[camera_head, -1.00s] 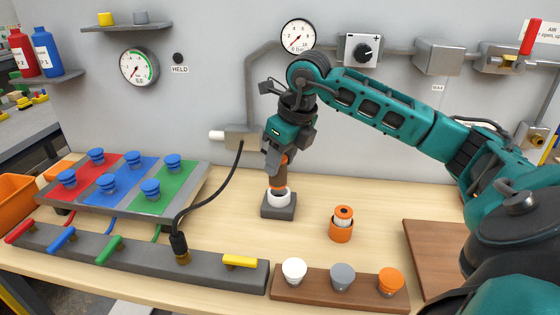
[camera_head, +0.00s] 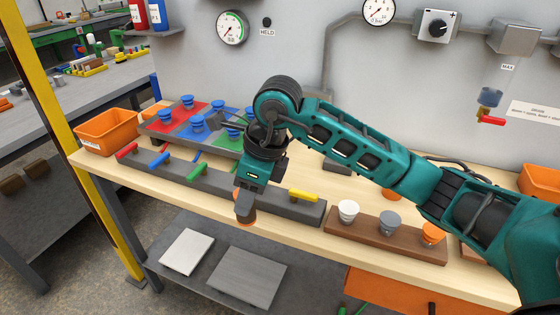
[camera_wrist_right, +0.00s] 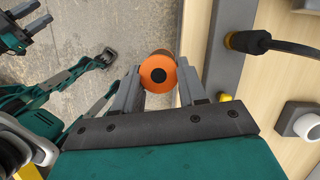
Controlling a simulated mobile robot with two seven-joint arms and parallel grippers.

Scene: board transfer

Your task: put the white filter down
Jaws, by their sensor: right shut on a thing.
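My right gripper (camera_head: 245,212) is shut on a brown cylinder with an orange end (camera_head: 245,220). It holds it out past the table's front edge, above the lower shelf. In the right wrist view the right gripper (camera_wrist_right: 157,80) has its fingers on both sides of the orange end (camera_wrist_right: 158,72), which has a dark centre. I see no white on the held thing. A white cup-shaped piece (camera_head: 348,208) stands on the brown rack. A white ring (camera_wrist_right: 309,124) sits on a grey block in the wrist view. My left gripper (camera_wrist_right: 44,12) has its fingers apart there.
The brown rack (camera_head: 380,238) also bears a grey piece (camera_head: 388,222) and an orange piece (camera_head: 432,232). A dark bar with coloured handles (camera_head: 215,185) runs along the table front. The lower shelf (camera_head: 210,254) holds two flat plates.

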